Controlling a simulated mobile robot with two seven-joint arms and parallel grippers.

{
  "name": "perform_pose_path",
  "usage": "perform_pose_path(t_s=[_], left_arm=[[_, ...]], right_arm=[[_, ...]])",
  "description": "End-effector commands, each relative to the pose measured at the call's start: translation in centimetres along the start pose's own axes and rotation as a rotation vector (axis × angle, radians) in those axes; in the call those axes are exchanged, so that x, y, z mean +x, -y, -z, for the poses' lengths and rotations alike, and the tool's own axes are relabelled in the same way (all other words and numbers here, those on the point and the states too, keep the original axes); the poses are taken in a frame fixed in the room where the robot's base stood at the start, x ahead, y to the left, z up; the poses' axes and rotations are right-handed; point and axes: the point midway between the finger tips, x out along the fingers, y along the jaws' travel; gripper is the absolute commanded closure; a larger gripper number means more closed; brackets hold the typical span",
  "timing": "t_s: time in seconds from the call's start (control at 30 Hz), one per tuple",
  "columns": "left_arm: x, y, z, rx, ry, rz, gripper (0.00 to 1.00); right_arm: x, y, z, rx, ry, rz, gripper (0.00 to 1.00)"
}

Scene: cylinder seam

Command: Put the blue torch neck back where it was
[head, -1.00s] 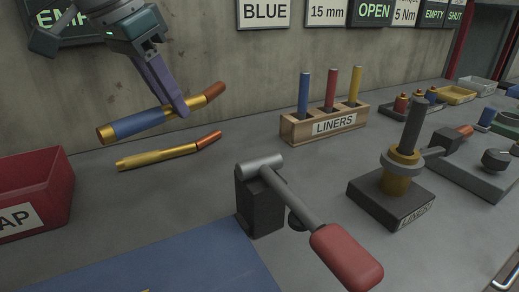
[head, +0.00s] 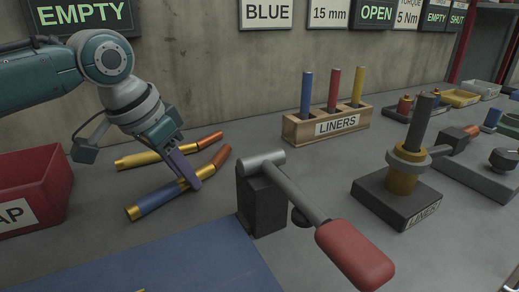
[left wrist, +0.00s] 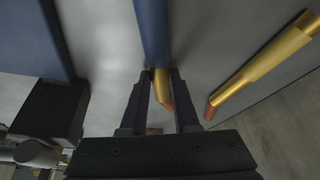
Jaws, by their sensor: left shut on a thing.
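The blue torch neck (head: 158,199) has a blue sleeve, gold ends and a bent copper tip. It is at the left of the bench in the head view, at or just above the grey top; I cannot tell whether it touches. My left gripper (head: 189,178) is shut on its gold part near the bend. The left wrist view shows the neck (left wrist: 153,30) passing between the fingertips (left wrist: 161,75). A plain gold neck with a copper tip (head: 155,157) lies behind it, roughly parallel and apart. My right gripper is not in view.
A red bin (head: 45,170) stands at left. A blue mat (head: 205,262) lies in front, and a dark clamp stand with a red handle (head: 355,255) stands right of the neck. A wooden liner rack (head: 325,125) and a liner fixture (head: 398,195) are farther right.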

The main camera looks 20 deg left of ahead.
Motion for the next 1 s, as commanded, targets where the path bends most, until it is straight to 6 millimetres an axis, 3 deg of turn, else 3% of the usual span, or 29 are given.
perform_pose_path(t_s=[0.13,0.17,0.4,0.73,1.0], left_arm=[[0.2,0.0,0.0,-0.001,-0.002,0.000,1.00],[0.2,0.0,-0.1,0.000,-0.001,0.000,0.68],[0.2,0.0,-0.1,0.000,0.000,0.000,0.41],[-0.5,0.1,0.1,0.000,-0.002,0.001,0.41],[-5.9,0.1,0.2,0.001,-0.004,0.002,0.41]], right_arm=[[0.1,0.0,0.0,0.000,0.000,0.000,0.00],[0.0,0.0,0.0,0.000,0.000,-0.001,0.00],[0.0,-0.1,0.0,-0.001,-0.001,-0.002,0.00],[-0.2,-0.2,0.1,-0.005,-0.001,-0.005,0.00],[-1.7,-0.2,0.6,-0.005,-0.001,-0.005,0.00]])
